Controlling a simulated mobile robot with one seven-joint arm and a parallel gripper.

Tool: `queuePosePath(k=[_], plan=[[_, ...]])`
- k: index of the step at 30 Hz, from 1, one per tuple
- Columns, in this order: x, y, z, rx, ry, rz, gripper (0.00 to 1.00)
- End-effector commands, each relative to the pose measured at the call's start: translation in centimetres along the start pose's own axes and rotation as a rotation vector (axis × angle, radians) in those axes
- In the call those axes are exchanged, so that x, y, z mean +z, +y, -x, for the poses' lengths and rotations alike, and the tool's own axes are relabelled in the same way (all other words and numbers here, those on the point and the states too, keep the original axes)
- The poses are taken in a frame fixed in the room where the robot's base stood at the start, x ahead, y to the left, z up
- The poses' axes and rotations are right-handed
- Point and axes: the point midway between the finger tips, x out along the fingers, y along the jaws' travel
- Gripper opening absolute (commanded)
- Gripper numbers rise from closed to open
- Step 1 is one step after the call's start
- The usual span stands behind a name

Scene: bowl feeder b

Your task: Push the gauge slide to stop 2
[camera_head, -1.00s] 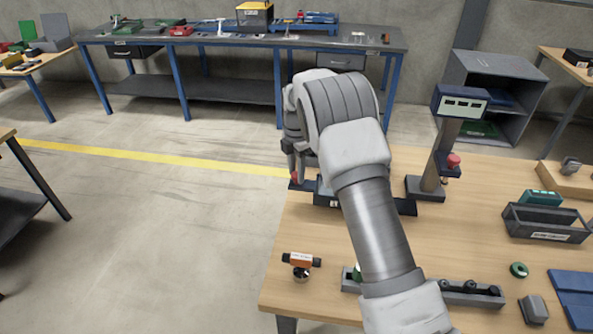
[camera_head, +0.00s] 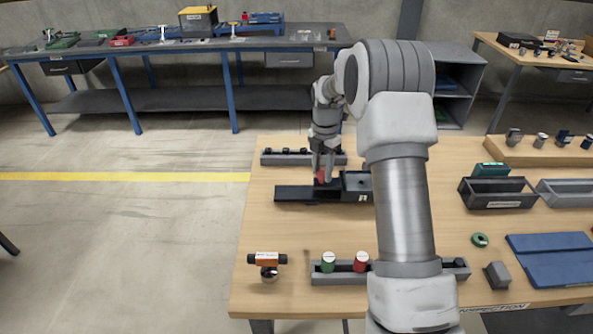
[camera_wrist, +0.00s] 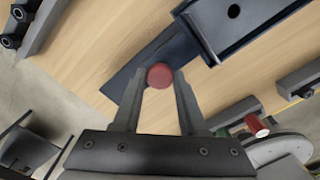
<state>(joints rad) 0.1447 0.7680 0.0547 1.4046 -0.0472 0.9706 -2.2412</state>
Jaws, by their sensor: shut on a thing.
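The gauge is a long dark rail (camera_head: 292,194) lying on the wooden table, with a black block (camera_head: 357,181) on it that has a round hole in its top. A red knob (camera_head: 321,177) stands just left of the block. My gripper (camera_head: 325,172) points down at the knob. In the wrist view the red knob (camera_wrist: 160,75) sits between my fingertips, which are shut on it. The block (camera_wrist: 235,22) and the rail (camera_wrist: 127,82) also show there. My arm hides the gauge's right end in the head view. I cannot make out any stop marks.
A grey rack (camera_head: 290,158) stands behind the gauge. In front are an orange-and-black part (camera_head: 267,259) and a rack (camera_head: 320,278) with green and red pieces. Dark bins (camera_head: 497,192) and blue plates (camera_head: 550,255) are at the right.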

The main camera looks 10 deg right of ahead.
Motion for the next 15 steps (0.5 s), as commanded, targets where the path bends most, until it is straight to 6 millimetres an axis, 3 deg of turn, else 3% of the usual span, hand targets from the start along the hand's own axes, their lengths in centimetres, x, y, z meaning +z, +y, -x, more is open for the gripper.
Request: queuePosePath(k=[6,15], plan=[[2.5,-2.5,0.1,-0.001,-0.002,-0.003,0.00],[3.5,-3.5,0.1,0.001,-0.002,0.000,0.00]])
